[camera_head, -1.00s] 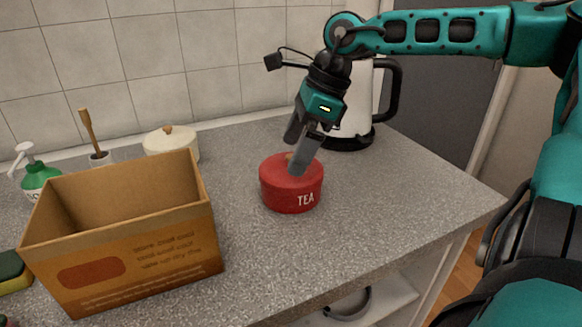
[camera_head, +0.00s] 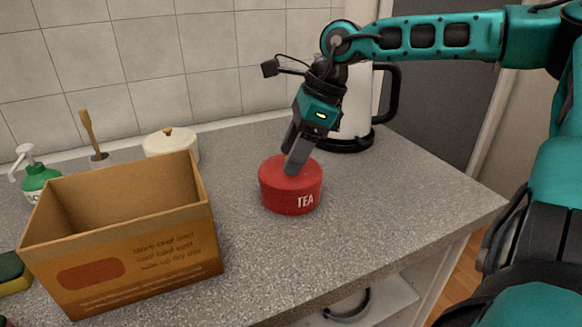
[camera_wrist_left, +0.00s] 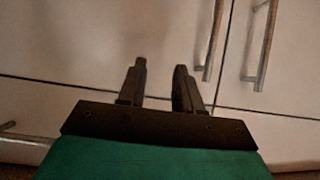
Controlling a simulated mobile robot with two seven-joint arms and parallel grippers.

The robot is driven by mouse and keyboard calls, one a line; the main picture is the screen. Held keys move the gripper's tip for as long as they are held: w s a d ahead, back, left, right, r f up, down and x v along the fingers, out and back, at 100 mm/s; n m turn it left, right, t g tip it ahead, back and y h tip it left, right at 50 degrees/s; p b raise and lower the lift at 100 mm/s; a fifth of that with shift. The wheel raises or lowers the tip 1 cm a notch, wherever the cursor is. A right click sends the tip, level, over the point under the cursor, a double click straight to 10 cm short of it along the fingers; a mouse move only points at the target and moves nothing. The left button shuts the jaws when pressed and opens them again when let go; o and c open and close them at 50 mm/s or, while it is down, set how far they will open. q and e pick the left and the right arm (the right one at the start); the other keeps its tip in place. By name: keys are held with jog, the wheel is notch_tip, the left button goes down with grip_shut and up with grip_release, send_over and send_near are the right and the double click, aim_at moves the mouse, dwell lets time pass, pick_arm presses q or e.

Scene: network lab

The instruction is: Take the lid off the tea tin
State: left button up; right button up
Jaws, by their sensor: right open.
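The round red tea tin (camera_head: 290,201), marked TEA, stands upright on the grey speckled counter. Its red lid (camera_head: 306,169) is on it. My right gripper (camera_head: 289,165) points down at the top of the lid, its fingers open and at the lid's centre. The fingers hide the knob there, and I cannot tell whether they touch it. My left gripper (camera_wrist_left: 158,82) shows in the left wrist view, fingers apart and empty, in front of pale cabinet doors.
An open cardboard box (camera_head: 135,250) stands left of the tin. A cream lidded pot (camera_head: 170,143) and a green pump bottle (camera_head: 40,181) are behind it. A white kettle (camera_head: 357,118) stands behind my right gripper. The counter (camera_head: 400,190) right of the tin is clear.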

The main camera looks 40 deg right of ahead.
jog(key=shift+s+f, duration=0.1)
jog(key=shift+f, duration=0.25)
grip_shut()
